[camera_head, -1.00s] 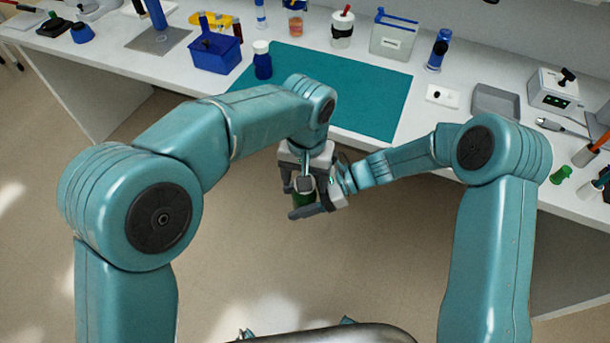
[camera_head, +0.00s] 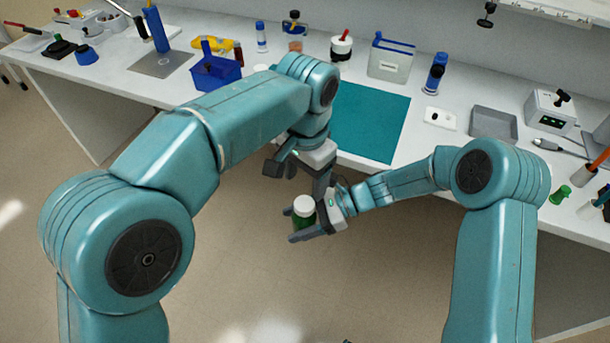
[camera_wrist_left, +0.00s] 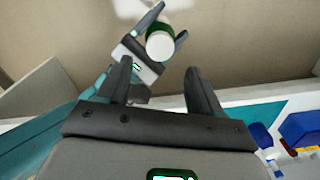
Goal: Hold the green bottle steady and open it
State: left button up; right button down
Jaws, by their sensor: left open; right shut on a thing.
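The green bottle (camera_head: 304,222) is upright in my right gripper (camera_head: 292,226), held in the air in front of the table. Its white cap (camera_head: 304,204) sits on top. In the left wrist view the cap (camera_wrist_left: 160,45) is seen from above, with a green rim of the bottle around it and the right gripper's fingers beside it. My left gripper (camera_head: 297,178) is open and empty, above and behind the bottle and apart from it. Its two fingers (camera_wrist_left: 158,76) show in the left wrist view, with the cap beyond their tips.
The white table carries a teal mat (camera_head: 372,120), a blue bin (camera_head: 217,76), a clear box (camera_head: 390,60), a grey tray (camera_head: 493,123) and a white device (camera_head: 549,110). A green piece (camera_head: 560,195) stands at the right. The space around the bottle is open floor.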

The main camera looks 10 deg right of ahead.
aim_at(305, 204)
pick_arm(q)
jog(key=shift+f+m, duration=0.1)
jog(key=shift+m, duration=0.2)
notch_tip(305, 204, down, 8)
jog(key=shift+r, duration=0.2)
jog(key=shift+a, duration=0.1)
jog(key=c, duration=1.1)
jog(key=shift+o, duration=0.2)
jog(key=n, duration=0.6)
jog(key=shift+n, duration=0.3)
